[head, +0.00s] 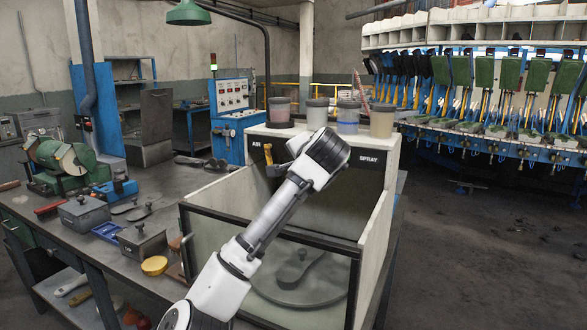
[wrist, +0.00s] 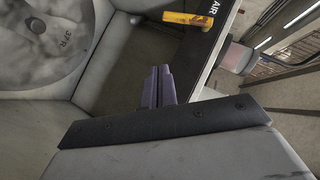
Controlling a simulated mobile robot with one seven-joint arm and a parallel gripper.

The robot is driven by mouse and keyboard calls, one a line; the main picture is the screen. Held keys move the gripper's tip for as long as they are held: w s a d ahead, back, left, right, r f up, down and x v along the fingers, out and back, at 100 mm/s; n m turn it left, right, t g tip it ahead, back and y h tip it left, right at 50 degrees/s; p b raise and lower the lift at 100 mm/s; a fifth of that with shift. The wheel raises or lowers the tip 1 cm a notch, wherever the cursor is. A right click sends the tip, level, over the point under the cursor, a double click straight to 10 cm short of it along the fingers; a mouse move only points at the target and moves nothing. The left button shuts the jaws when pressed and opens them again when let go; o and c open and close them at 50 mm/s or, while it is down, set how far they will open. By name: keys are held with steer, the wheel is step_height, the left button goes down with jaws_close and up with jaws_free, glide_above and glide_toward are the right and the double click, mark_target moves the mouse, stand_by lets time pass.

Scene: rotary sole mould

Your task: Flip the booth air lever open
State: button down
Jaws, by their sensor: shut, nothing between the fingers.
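The booth air lever is a yellow handle (wrist: 188,19) beside the "AIR" label (wrist: 213,7) on a dark panel in the wrist view. It also shows as a small yellow lever (head: 268,153) on the front of the booth in the head view, just left of my arm's end. My gripper (wrist: 160,72) shows as two dark fingers pressed together with nothing between them. The fingertips are apart from the lever, below and left of it in the wrist view.
The booth (head: 358,250) has pale walls and a dark-edged front pane. A round plate (wrist: 40,40) carrying a sole lies inside it. Several jars stand on its top, including a reddish one (head: 279,109). The "SPRAY" label (head: 370,160) is right of my wrist.

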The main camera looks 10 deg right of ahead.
steer(key=shift+s+d+r+b, duration=0.1)
steer(key=shift+s+d+b, duration=0.1)
steer(key=shift+s, duration=0.55)
steer(key=shift+s+d+r+b, duration=0.1)
steer(key=shift+s+r+b, duration=0.05)
steer(key=shift+s, duration=0.55)
steer(key=shift+s+d+r+b, duration=0.1)
steer(key=shift+s+b, duration=0.1)
steer(key=shift+s, duration=0.55)
steer(key=shift+r, duration=0.1)
